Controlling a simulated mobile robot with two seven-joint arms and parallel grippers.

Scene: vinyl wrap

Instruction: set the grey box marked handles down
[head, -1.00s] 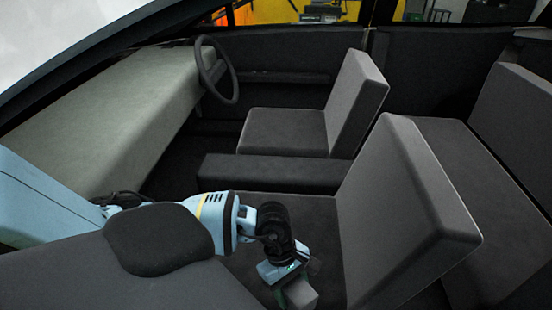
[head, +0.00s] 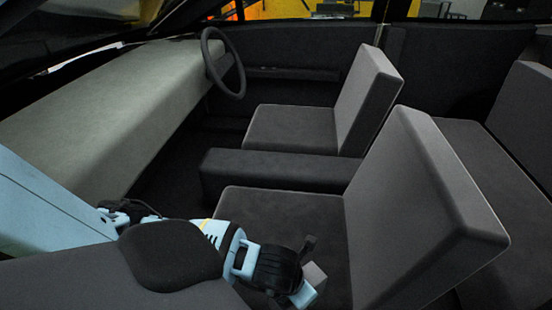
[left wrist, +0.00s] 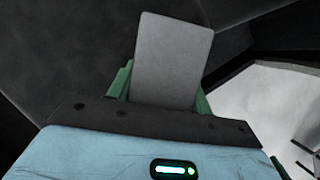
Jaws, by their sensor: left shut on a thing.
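The grey box (head: 315,274) is a small plain light-grey block over the front seat nearest me in the head view. In the left wrist view the box (left wrist: 173,60) stands up between the green fingers, and I see no readable marking on it. My left gripper (left wrist: 163,88) is shut on the box, with a finger at each side. In the head view the left gripper (head: 304,292) is at the bottom, partly hidden by its own wrist. I cannot tell whether the box touches the seat cushion. My right gripper is not in view.
The near seat cushion (head: 285,212) has free room, with its backrest (head: 420,210) to the right. A low dark console (head: 275,172) separates it from the far seat (head: 290,130). The dashboard (head: 110,115) and steering wheel (head: 226,62) are at left.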

